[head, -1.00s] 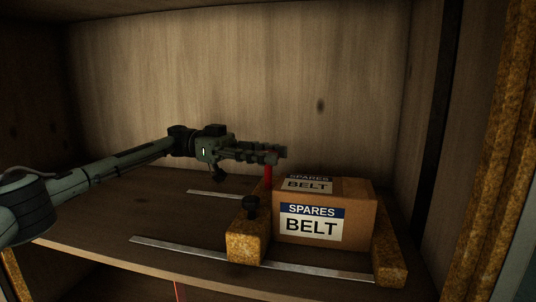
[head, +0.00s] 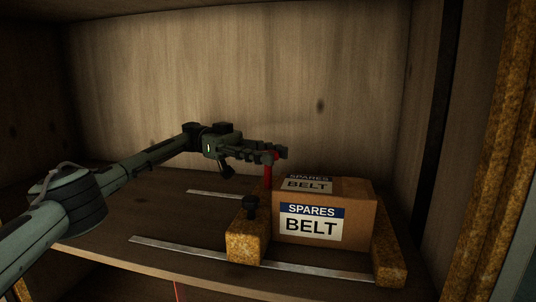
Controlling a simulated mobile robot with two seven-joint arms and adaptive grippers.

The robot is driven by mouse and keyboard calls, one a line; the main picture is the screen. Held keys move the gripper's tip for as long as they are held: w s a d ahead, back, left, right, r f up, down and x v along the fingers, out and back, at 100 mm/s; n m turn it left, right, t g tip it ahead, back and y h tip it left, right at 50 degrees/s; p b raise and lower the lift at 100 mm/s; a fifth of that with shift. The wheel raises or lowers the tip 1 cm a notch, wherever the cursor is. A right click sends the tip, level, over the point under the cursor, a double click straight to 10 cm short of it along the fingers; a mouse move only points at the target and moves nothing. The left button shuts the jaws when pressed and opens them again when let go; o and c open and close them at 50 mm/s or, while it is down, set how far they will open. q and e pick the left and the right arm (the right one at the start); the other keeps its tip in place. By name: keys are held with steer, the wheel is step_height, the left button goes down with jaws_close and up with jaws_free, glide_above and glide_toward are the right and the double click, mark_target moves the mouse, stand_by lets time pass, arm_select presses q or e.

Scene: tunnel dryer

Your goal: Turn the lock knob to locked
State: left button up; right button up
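A black knob (head: 250,202) stands on top of the left wooden block (head: 245,240). A red upright post (head: 268,176) rises behind it, close to the left side of the carton. My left gripper (head: 281,154) reaches in from the left at the top of the red post, and a bit of red shows among its fingers. The fingers overlap the post's top, so I cannot tell whether they are shut on it. No lock marking is readable on either part. My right gripper is not in view.
A cardboard carton (head: 357,213) labelled SPARES BELT sits between the left block and a right wooden block (head: 389,256). Metal strips (head: 185,248) run along the shelf. The shelf's left part is clear beneath my arm.

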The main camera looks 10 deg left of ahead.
arm_select(q)
steer(key=o, duration=0.5)
step_height(320, 180, up, 10)
steer(key=shift+r, duration=0.1)
steer(key=shift+c, duration=0.5)
